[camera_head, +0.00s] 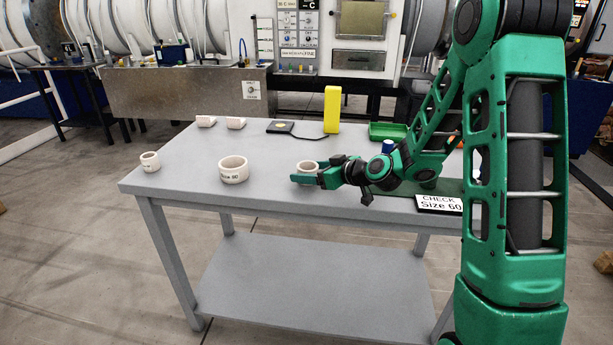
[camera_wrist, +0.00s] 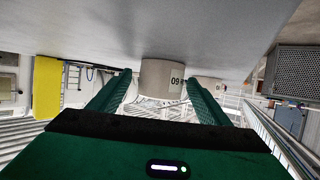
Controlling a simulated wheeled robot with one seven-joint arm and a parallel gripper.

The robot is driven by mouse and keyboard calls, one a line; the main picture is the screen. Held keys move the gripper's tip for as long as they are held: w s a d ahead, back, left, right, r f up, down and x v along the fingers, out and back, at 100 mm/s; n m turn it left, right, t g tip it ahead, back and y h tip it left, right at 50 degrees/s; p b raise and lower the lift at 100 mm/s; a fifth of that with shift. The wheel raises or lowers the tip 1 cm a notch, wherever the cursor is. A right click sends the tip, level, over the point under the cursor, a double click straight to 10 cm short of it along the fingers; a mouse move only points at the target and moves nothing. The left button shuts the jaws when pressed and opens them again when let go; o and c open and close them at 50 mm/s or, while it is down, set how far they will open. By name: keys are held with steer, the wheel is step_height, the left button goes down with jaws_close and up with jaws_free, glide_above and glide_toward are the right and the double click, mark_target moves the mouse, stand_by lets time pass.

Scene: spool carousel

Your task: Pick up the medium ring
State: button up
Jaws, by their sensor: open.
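The medium ring (camera_head: 308,164) is a short off-white cylinder standing upright on the grey table. In the head view its lower front is hidden behind my gripper's near finger. In the wrist view, which is upside down, the ring (camera_wrist: 161,79) shows between the two green fingers with the number 60 on its side. My gripper (camera_head: 304,176) is open, low over the table and pointing left, with one finger on each side of the ring. I cannot tell whether either finger touches it.
A larger ring (camera_head: 233,171) marked 80 and a small ring (camera_head: 150,162) stand to the left. A yellow block (camera_head: 332,110), a dark flat device (camera_head: 280,128) and a green tray (camera_head: 388,131) are at the back. A "CHECK Size 60" sign (camera_head: 439,204) is at the front right.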

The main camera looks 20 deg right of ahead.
steer(key=shift+x, duration=0.9)
steer(key=c, duration=1.2)
steer(key=shift+o, duration=0.2)
